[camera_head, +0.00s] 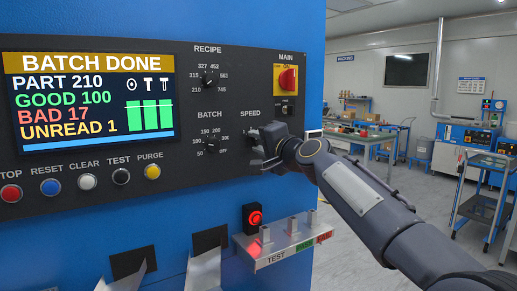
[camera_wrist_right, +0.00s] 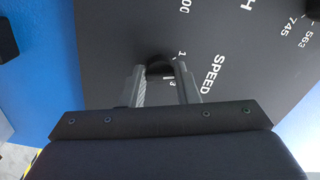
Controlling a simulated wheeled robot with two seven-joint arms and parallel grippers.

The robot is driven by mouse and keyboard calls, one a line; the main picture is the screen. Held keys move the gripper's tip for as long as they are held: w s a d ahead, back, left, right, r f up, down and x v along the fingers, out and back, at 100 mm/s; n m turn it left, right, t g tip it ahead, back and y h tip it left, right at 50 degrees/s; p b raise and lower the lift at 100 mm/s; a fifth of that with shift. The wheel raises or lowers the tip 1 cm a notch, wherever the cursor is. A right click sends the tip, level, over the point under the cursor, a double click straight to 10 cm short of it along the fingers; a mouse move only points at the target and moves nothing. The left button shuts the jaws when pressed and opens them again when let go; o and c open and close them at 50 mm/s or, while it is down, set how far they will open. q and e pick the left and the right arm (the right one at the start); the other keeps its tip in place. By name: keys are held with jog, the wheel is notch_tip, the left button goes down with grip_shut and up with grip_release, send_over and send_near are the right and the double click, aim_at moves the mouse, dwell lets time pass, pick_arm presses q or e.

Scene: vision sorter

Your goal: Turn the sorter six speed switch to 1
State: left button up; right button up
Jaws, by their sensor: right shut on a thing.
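The black speed switch (camera_wrist_right: 160,66) is a small round knob on the dark sorter panel, beside the white word SPEED, in the right wrist view. My right gripper (camera_wrist_right: 160,73) is shut on it, one finger on each side. In the head view my right gripper (camera_head: 258,147) is at the panel below the SPEED label, and its body hides the knob and part of its scale. Part of a white scale number shows by the knob in the wrist view, but I cannot tell which setting the switch points to. My left gripper is not in view.
The BATCH knob (camera_head: 211,144) is left of my gripper and the RECIPE knob (camera_head: 209,81) is above it. The red and yellow MAIN switch (camera_head: 287,78) is up and to the right.

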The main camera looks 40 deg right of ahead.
jog(key=n+b, duration=0.2)
jog(key=n, duration=0.3)
jog(key=shift+f+b, duration=0.2)
jog(key=shift+b, duration=0.15)
jog(key=shift+n, duration=0.4)
jog(key=o, duration=1)
jog(key=shift+r, duration=0.1)
jog(key=s, duration=0.2)
jog(key=s+b, duration=0.1)
jog(key=s, duration=0.4)
jog(key=shift+s+a, duration=0.4)
